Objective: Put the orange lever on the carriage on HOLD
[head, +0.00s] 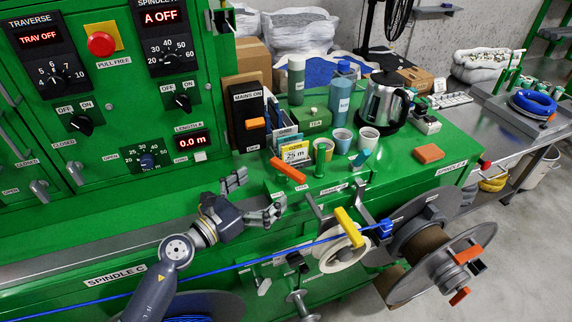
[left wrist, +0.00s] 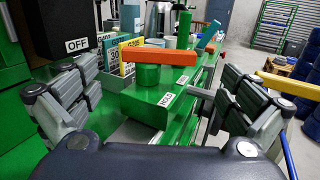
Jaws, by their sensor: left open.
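The orange lever (head: 288,170) is on the green carriage at the middle of the bench edge. In the left wrist view the orange lever (left wrist: 166,56) lies roughly level across a short green post, its free end to the right. A HOLD label (left wrist: 166,100) is on the carriage block's near edge; in the head view the small carriage labels are too small to read. My left gripper (head: 250,198) is open and empty, left of the lever and apart from it. Its fingers (left wrist: 162,95) stand on both sides of the carriage in the wrist view.
A yellow lever (head: 350,227) and the blue cable (head: 270,258) are right of and below my gripper. Yellow number cards (head: 295,153), mugs (head: 342,140) and a kettle (head: 384,100) stand behind the lever. A cable reel (head: 425,245) is at the right. An orange block (head: 429,153) lies on the bench.

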